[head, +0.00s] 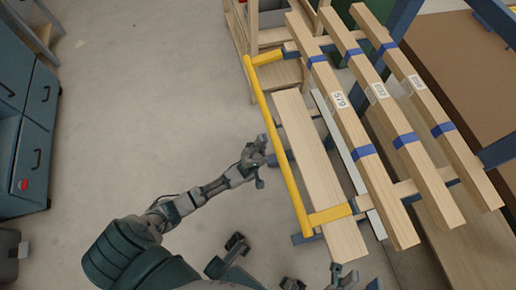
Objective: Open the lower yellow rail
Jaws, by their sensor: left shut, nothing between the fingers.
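Only one yellow rail shows. My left gripper (262,163) is shut and empty, just left of the rail's middle. Whether it touches the rail I cannot tell. My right gripper (346,277) is partly in view at the bottom edge, below the frame's near end; its fingers are not clear.
Three long wooden beams (347,120) with blue bands and number labels lie across the frame, right of the rail. Blue-grey drawer cabinets (30,125) stand at the far left. The concrete floor (150,90) between the cabinets and the rail is clear. A wooden shelf unit stands behind.

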